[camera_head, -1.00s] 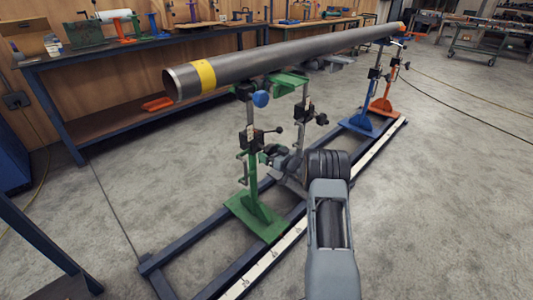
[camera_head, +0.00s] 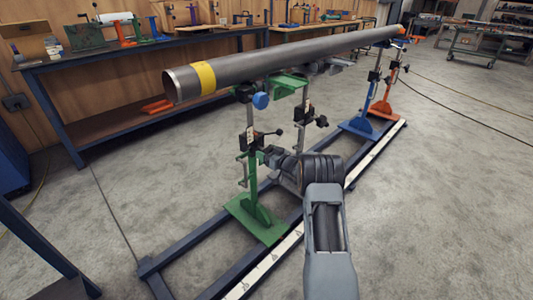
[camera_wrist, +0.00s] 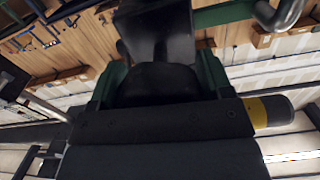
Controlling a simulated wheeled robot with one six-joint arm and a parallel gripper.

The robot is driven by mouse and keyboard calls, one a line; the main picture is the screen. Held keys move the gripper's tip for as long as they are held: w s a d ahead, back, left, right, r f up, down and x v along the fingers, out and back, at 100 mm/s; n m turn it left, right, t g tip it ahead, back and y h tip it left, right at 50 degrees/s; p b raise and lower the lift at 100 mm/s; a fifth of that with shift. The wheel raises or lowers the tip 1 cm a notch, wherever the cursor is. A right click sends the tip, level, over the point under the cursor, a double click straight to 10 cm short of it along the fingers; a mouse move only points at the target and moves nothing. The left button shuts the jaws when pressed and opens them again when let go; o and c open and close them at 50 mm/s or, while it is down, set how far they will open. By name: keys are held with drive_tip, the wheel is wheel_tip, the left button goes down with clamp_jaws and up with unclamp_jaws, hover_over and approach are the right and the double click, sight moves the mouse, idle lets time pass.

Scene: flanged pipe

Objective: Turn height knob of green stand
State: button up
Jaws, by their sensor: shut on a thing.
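The green stand (camera_head: 252,185) stands on the floor frame under the near end of the pipe (camera_head: 290,54). A black lever-handled clamp (camera_head: 268,134) sits on its post. My gripper (camera_head: 264,155) reaches in from the right, just below that clamp and against the post. It is shut on a small part there, which appears to be the height knob; the knob is mostly hidden by my gripper. In the wrist view, dark gripper parts (camera_wrist: 150,120) fill the middle, with green surfaces showing at both sides. The pipe's yellow band (camera_wrist: 255,112) shows at the right.
A blue knob (camera_head: 261,101) sits near the top of the green stand. A second post with a black clamp (camera_head: 306,116) is close behind my gripper. Blue (camera_head: 362,122) and orange (camera_head: 385,108) stands are farther back. Open floor lies right of the frame.

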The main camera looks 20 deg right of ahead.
drive_tip(key=shift+c, duration=1.2)
drive_tip(key=n+b, duration=0.9)
drive_tip(key=n, duration=0.3)
drive_tip(key=shift+f, duration=0.2)
drive_tip(key=n+b, duration=0.1)
drive_tip(key=n, duration=0.1)
drive_tip(key=n+b, duration=0.1)
drive_tip(key=n, duration=0.1)
drive_tip(key=shift+r+n+b, duration=0.2)
drive_tip(key=shift+n+b, duration=0.15)
drive_tip(key=shift+n, duration=0.05)
drive_tip(key=n, duration=0.4)
drive_tip(key=shift+r+n, duration=0.1)
drive_tip(key=shift+n, duration=0.2)
drive_tip(key=shift+n, duration=0.3)
